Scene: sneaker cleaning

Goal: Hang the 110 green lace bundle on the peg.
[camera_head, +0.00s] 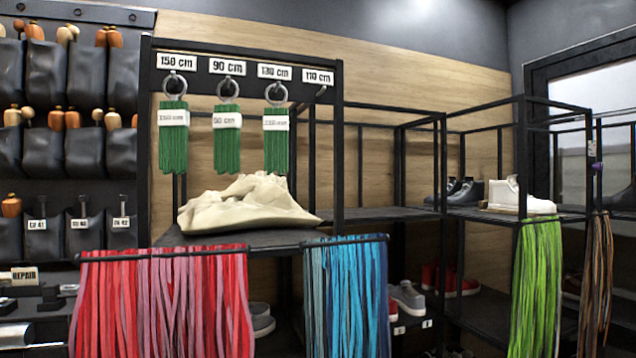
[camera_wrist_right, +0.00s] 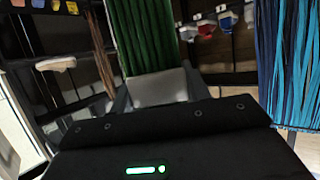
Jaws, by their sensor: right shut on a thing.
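A green lace bundle (camera_wrist_right: 145,38) with a pale band (camera_wrist_right: 158,88) shows in the right wrist view. My right gripper (camera_wrist_right: 160,92) is shut on it at the band, one finger on each side. No length marking can be read on that band, and the bundle's ring is out of view. In the head view the peg (camera_head: 320,91) under the "110 cm" label (camera_head: 318,77) is bare. Neither gripper shows in the head view, and my left gripper is in no view.
Green bundles hang by rings under the 150 (camera_head: 173,140), 90 (camera_head: 227,143) and 130 (camera_head: 276,143) labels. A beige crumpled cloth (camera_head: 245,205) lies on the shelf below. Red-pink laces (camera_head: 165,300) and blue laces (camera_head: 347,295) hang in front of the rack.

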